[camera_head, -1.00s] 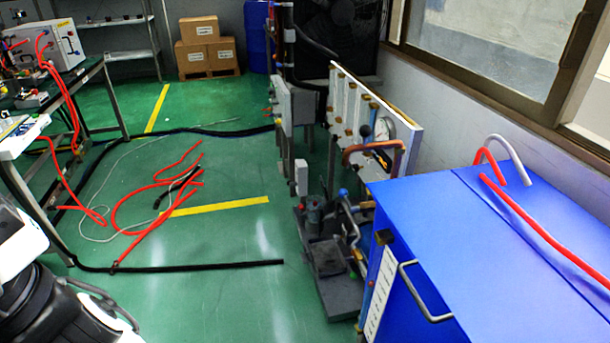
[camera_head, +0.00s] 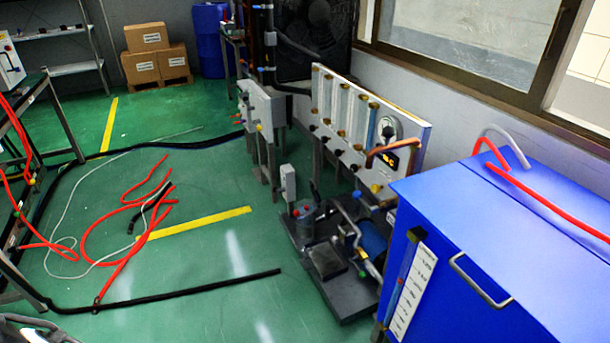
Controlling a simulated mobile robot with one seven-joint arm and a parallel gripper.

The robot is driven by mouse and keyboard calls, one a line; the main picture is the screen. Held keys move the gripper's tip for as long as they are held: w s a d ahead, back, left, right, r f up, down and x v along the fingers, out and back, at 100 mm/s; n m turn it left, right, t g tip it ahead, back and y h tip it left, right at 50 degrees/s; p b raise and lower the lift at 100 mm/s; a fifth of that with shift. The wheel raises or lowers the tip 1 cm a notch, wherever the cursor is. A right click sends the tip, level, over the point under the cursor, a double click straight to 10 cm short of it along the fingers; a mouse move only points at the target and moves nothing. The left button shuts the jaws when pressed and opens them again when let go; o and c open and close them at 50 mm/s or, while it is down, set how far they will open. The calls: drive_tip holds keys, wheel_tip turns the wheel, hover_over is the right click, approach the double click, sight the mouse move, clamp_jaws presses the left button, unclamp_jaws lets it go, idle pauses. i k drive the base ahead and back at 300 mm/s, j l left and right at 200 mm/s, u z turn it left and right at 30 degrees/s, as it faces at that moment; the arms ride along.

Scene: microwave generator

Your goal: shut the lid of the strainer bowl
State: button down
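I cannot make out the strainer bowl or its lid for certain. A dark pump skid (camera_head: 345,305) stands on the floor right of the middle, carrying a small upright cylinder with a red part (camera_head: 306,212), pipes, a valve (camera_head: 360,255) and a blue motor-like body (camera_head: 374,238). The cylinder may be a vessel, but it is too small to tell whether it has a lid. My gripper is not in view. Only a small part of my own body shows at the bottom left corner.
A blue cabinet (camera_head: 480,230) with red and grey hoses on top fills the right. A white gauge panel (camera_head: 350,120) stands behind the skid. Red hoses (camera_head: 125,235) and a black cable (camera_head: 190,292) lie on the green floor. A bench (camera_head: 60,125) stands left.

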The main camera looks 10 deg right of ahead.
sight(313, 188)
drive_tip(key=i+j, duration=0.15)
drive_tip(key=j, duration=0.15)
drive_tip(key=i+j+z, duration=0.1)
drive_tip(key=j, duration=0.25)
drive_tip(key=i+j, duration=0.2)
drive_tip(key=i+j+z, duration=0.15)
drive_tip(key=i+j, duration=0.7)
drive_tip(key=i+z, duration=0.15)
drive_tip(key=i, duration=1.6)
